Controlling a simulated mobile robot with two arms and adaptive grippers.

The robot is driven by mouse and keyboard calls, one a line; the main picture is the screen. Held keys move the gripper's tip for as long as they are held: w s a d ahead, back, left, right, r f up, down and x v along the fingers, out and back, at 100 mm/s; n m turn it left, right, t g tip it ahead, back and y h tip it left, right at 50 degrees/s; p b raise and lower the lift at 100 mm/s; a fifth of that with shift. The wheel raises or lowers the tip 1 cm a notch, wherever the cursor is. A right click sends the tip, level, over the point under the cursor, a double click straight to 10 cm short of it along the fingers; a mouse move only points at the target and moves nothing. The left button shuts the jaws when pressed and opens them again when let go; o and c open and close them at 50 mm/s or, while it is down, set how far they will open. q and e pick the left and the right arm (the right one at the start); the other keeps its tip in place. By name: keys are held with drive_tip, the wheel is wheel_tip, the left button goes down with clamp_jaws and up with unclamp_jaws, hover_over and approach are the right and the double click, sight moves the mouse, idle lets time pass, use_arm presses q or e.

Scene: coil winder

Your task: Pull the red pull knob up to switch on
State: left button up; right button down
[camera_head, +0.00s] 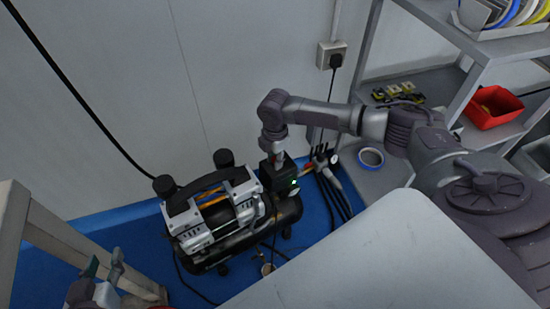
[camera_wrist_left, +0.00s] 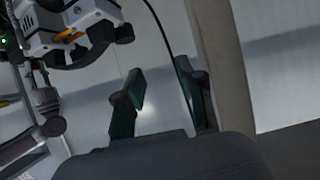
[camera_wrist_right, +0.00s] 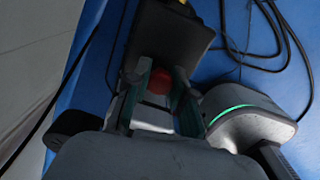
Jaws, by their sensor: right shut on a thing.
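The red pull knob (camera_wrist_right: 160,81) sits between the two fingers of my right gripper (camera_wrist_right: 158,92) in the right wrist view. My right gripper is shut on it. In the head view my right gripper (camera_head: 279,155) reaches down onto the top of the black switch box (camera_head: 283,181), which shows a small green light. The box is on the air compressor (camera_head: 212,212); the fingers hide most of the knob there. My left gripper (camera_head: 104,264) is at the lower left, far from the knob. In the left wrist view its fingers (camera_wrist_left: 160,88) are apart and empty.
Black hoses (camera_head: 335,195) and cables lie on the blue floor right of the compressor. A wall socket (camera_head: 332,54) is behind. A metal shelf (camera_head: 478,82) with a red bin (camera_head: 492,106) stands at the right. A frame leg (camera_head: 75,255) is near my left gripper.

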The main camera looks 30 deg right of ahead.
use_arm(q)
drive_tip(key=shift+s+a+f+g, duration=0.25)
drive_tip(key=shift+s+f+g, duration=0.15)
drive_tip(key=shift+f, duration=0.15)
use_arm(e)
drive_tip(key=shift+r, duration=0.1)
drive_tip(key=c, duration=1)
unclamp_jaws()
drive_tip(key=shift+o, duration=0.2)
